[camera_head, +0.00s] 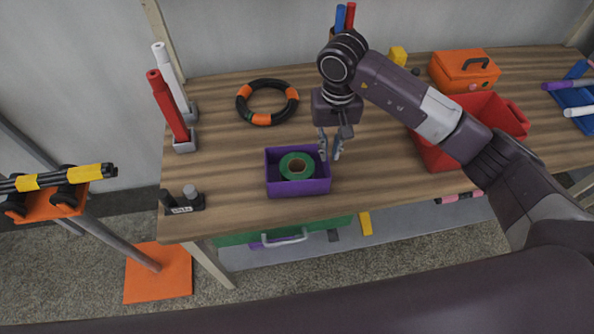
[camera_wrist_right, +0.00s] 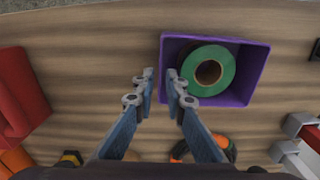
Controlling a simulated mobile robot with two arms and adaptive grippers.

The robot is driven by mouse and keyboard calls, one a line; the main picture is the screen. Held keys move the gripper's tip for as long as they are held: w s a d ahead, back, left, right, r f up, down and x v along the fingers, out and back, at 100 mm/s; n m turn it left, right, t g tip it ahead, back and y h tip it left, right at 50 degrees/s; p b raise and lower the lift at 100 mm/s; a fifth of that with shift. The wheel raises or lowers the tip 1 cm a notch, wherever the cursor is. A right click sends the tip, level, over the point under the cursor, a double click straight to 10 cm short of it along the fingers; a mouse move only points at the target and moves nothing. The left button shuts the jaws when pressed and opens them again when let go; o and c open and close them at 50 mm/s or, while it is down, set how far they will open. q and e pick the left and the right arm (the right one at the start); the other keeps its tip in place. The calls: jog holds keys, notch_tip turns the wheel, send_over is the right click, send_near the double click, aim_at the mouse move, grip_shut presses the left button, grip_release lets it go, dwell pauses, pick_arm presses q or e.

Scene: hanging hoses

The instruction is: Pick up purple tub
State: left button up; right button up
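The purple tub (camera_head: 298,188) stands upright on the wooden table near its front edge, with a roll of green tape (camera_head: 297,166) inside. My right gripper (camera_head: 331,155) is at the tub's right rim in the head view, pointing down and open. In the right wrist view the gripper's fingers (camera_wrist_right: 161,80) are apart with nothing held. There the tub (camera_wrist_right: 245,98) lies to the right, its near side wall lined up with the gap between the fingers. I cannot tell whether the fingertips are below the rim. My left gripper is out of view.
A red bin (camera_head: 436,156) stands to the right, an orange toolbox (camera_head: 464,72) behind it. A black and orange ring (camera_head: 267,83) lies behind the tub. Red and white upright tubes (camera_head: 168,106) stand at left. A small black holder (camera_head: 183,204) is at the front left corner.

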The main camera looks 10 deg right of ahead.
aim_at(328, 160)
notch_tip(328, 160, down, 6)
jog(key=p, duration=0.2)
jog(key=shift+p, duration=0.35)
jog(key=shift+w+f, duration=0.15)
jog(key=shift+f, duration=0.15)
grip_shut()
jog(key=shift+r, duration=0.15)
